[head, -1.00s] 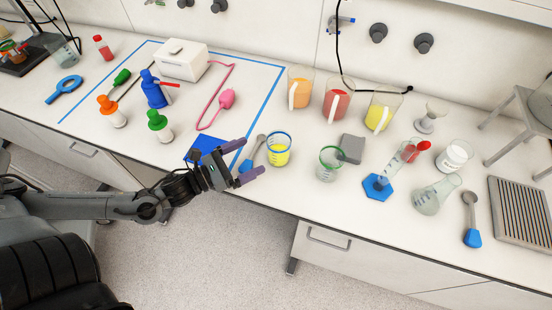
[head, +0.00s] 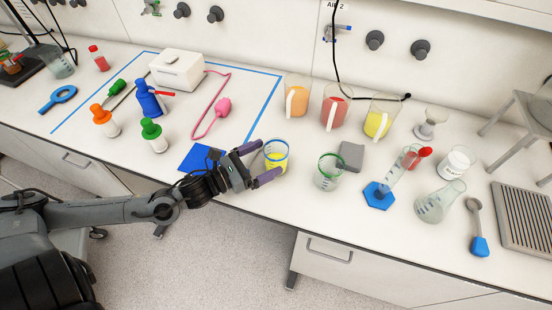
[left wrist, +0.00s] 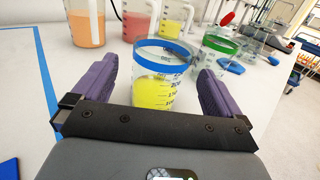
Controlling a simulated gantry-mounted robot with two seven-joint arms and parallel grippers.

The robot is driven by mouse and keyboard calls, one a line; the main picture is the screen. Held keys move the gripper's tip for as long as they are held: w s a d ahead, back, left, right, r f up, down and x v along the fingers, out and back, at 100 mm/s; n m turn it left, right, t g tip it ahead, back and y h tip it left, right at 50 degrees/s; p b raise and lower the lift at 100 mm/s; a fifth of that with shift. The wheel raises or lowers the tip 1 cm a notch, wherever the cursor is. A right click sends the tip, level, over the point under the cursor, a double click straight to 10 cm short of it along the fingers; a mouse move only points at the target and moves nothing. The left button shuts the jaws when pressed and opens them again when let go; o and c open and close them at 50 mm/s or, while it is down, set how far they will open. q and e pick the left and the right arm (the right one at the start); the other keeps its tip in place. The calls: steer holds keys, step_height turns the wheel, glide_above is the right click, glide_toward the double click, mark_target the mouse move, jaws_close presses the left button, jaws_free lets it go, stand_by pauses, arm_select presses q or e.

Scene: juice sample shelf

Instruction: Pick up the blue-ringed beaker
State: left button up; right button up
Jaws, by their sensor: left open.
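The blue-ringed beaker (head: 277,157) stands upright on the bench near its front edge, with yellow liquid in its lower part. In the left wrist view the beaker (left wrist: 160,75) is straight ahead, between the two purple fingers. My left gripper (head: 260,162) is open, with one finger on each side of the beaker. In the left wrist view my left gripper (left wrist: 157,90) shows a gap to the beaker on both sides. My right gripper is not in view.
A green-ringed beaker (head: 328,171) stands to the right. Jugs with orange (head: 296,97), red (head: 335,107) and yellow (head: 380,117) contents stand behind. A blue mat (head: 201,158) lies left, near the front edge. A grey block (head: 350,156) lies behind the green-ringed beaker.

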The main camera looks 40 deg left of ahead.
mark_target(286, 148)
arm_select(q)
steer(key=shift+b+x, duration=0.4)
steer(key=shift+x, duration=1.95)
steer(key=c, duration=1.2)
